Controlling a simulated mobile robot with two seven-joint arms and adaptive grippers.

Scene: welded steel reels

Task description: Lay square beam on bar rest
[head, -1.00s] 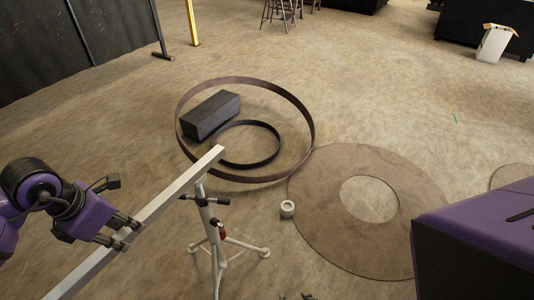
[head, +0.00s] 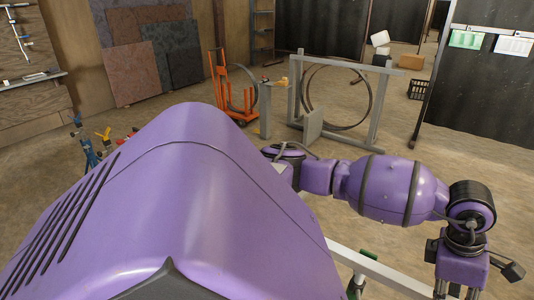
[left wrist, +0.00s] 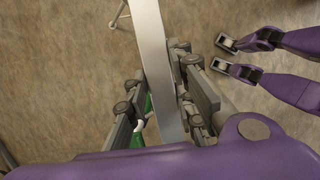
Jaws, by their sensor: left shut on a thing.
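The square beam (head: 385,272) is a long pale grey bar at the lower right of the head view, partly cut off by the frame edge. My left gripper (head: 461,291) hangs at the bottom right corner of that view, fingers partly cut off. In the left wrist view the beam (left wrist: 152,50) runs between the fingers of my left gripper (left wrist: 157,80), which is shut on it. A green part (head: 357,285) shows by the beam; I cannot tell whether it belongs to a bar rest or touches the beam. My right gripper is out of view.
A pale stand foot (left wrist: 120,14) shows on the floor in the left wrist view. In the head view, an orange hand truck (head: 232,95) and a grey frame with a large ring (head: 368,92) stand farther back. Dark panels (head: 487,85) stand at the right. Floor between is open.

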